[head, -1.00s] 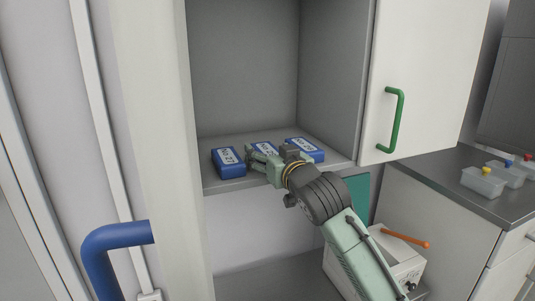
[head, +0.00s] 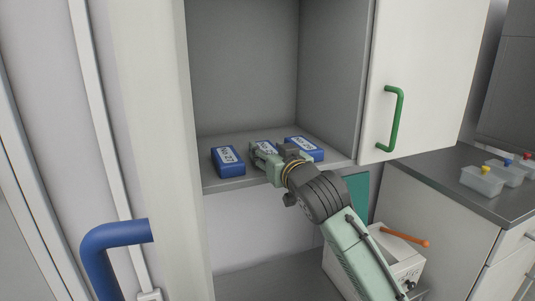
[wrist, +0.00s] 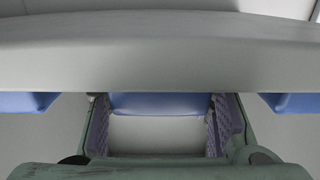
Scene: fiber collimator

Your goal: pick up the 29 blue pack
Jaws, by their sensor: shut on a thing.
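Three blue packs with white labels are at the shelf front in the head view. The left pack (head: 228,161) seems to read 27; the right pack (head: 305,148) has a label too small to read surely. The middle pack (head: 264,147) is partly hidden by my gripper (head: 268,156), and its number cannot be read. In the wrist view, my gripper (wrist: 158,128) has its purple-padded fingers on either side of the middle pack (wrist: 160,104), shut on it. The neighbouring packs show at left (wrist: 25,102) and right (wrist: 292,102), apart from the fingers.
The packs are inside an open cabinet (head: 245,60). Its door with a green handle (head: 396,118) stands open at right. A blue handle (head: 115,238) is near at left. A white box (head: 405,262) is below, and clear bins (head: 482,181) stand on the right counter.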

